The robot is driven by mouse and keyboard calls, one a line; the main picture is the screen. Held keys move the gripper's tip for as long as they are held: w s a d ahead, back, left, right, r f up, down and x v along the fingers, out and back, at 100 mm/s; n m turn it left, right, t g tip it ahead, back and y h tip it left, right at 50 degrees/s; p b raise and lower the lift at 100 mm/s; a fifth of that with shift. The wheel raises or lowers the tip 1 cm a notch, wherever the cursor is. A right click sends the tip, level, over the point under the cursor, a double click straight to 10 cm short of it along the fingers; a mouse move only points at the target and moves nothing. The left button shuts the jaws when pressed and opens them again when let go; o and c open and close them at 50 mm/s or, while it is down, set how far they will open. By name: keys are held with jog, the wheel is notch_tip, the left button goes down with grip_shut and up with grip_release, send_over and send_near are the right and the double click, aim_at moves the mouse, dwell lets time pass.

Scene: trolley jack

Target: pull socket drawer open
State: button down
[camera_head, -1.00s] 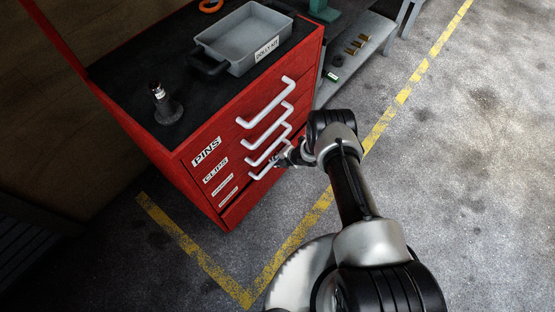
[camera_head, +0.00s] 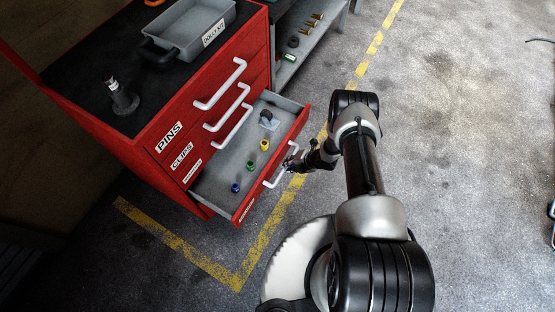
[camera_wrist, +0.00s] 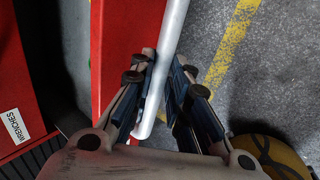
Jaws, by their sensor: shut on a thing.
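The bottom visible drawer (camera_head: 220,183) of the red cabinet is pulled well out. Inside lie a blue socket (camera_head: 235,188), a green one (camera_head: 250,166), a yellow one (camera_head: 264,145) and a grey piece (camera_head: 268,122) near the far end. The label on its red front is too small to read. My gripper (camera_head: 288,164) is at the drawer's pale bar handle (camera_head: 272,181). In the wrist view my gripper (camera_wrist: 160,75) has its fingers on both sides of the handle (camera_wrist: 173,30), shut on it.
Closed drawers labelled PINS (camera_head: 168,137) and CLIPS (camera_head: 181,156) lie above; the wrist view shows a WRENCHES label (camera_wrist: 14,126). A grey DOLLY KIT tray (camera_head: 190,45) and a dark upright part (camera_head: 122,102) stand on top. The floor to the right is mostly clear.

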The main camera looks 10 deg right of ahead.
jog(key=shift+s+d, duration=0.85)
jog(key=shift+d, duration=0.25)
jog(key=shift+s+d, duration=0.85)
jog(key=shift+d, duration=0.25)
jog(key=c, duration=1.5)
grip_release()
jog(key=shift+c, duration=0.2)
jog(key=v, duration=1.2)
